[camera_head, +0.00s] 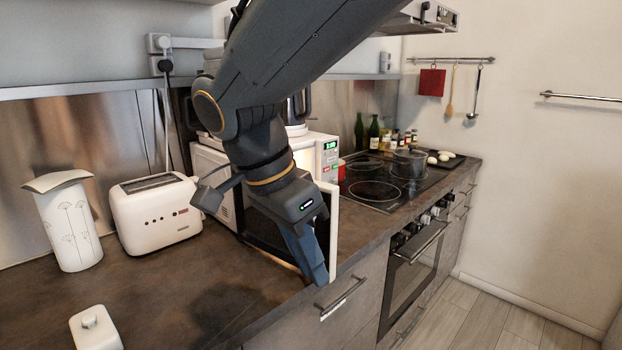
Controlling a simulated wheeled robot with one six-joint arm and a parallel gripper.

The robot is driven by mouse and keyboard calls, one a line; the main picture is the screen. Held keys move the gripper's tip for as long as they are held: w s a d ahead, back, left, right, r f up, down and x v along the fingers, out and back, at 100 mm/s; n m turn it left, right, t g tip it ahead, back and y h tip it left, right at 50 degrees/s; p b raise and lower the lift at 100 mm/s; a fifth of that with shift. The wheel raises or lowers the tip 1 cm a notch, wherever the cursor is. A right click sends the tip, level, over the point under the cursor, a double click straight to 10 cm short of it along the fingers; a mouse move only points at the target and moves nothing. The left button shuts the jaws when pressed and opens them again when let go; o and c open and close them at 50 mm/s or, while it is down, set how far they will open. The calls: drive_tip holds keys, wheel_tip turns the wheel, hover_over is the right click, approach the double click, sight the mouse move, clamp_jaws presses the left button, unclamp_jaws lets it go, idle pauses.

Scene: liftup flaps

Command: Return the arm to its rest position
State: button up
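My arm reaches down from the top of the view, and my gripper (311,262) points downward in front of the white microwave (210,170). The microwave door (332,225) appears swung open toward the counter's front edge. My gripper overlaps the door in the picture; I cannot tell whether they touch. My arm and gripper hide much of the microwave's front and interior.
A white toaster (155,213) and a patterned white container (68,222) stand left of the microwave on the dark counter (200,290). A white lidded dish (95,329) is at the near left. A pot (409,162) sits on the stove at right. The floor at right is clear.

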drive_tip(key=s+d+f+n+g+y, duration=0.1)
drive_tip(key=d+f+n+y, duration=0.2)
drive_tip(key=d+f+n, duration=0.7)
drive_tip(key=d+f, duration=0.7)
drive_tip(key=d, duration=0.2)
drive_tip(key=shift+s+d+f+n+y, duration=0.2)
drive_tip(key=shift+d+n+y, duration=0.1)
drive_tip(key=shift+n, duration=0.1)
